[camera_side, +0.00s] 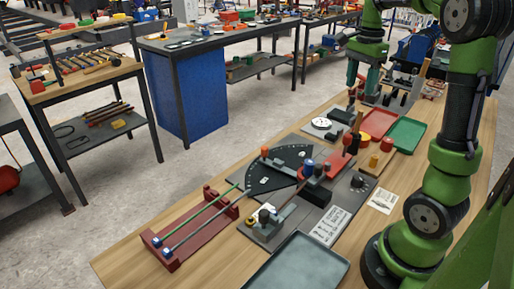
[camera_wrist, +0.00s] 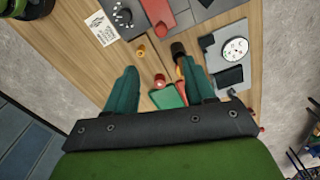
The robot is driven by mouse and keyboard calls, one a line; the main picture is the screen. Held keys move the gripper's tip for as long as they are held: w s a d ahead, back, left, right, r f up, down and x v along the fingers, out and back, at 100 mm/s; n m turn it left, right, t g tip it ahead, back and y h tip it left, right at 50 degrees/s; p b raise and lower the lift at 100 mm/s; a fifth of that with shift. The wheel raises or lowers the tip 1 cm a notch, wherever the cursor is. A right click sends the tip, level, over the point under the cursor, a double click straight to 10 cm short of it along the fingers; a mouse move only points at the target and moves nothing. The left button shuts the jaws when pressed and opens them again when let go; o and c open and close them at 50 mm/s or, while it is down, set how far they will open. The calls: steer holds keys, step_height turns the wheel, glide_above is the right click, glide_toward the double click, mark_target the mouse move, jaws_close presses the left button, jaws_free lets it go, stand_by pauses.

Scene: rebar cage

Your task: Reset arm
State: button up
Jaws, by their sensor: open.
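My gripper (camera_side: 361,88) hangs over the far part of the wooden table, with its teal fingers apart and nothing visible between them. In the wrist view, my gripper (camera_wrist: 158,66) also shows open above the table. A dark red rack (camera_side: 192,232) at the table's near left carries two rods, one green and one grey with blue ends. A bending fixture with a black fan-shaped plate (camera_side: 283,160) and a red lever (camera_side: 337,164) sits to the right of the rack.
A grey tray (camera_side: 300,268) lies at the near edge. A green tray (camera_side: 407,132) and a red tray (camera_side: 378,121) lie farther back near my arm. A white dial (camera_side: 321,123) lies nearby. Side benches (camera_side: 80,78) stand left, across open floor.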

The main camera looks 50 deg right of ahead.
steer(key=w+a+f+n+t, duration=0.2)
steer(key=a+f+n+t, duration=0.1)
steer(key=a+n, duration=0.7)
steer(key=s+a+n+t+y, duration=0.1)
steer(key=s+a+n+t, duration=0.1)
steer(key=a, duration=0.7)
steer(key=s+a+n+t+y, duration=0.1)
steer(key=s+a+n+t, duration=0.1)
steer(key=a+n, duration=0.3)
steer(key=s+a, duration=0.1)
steer(key=a, duration=0.3)
steer(key=shift+s+a+r, duration=0.15)
steer(key=shift+s+r, duration=0.15)
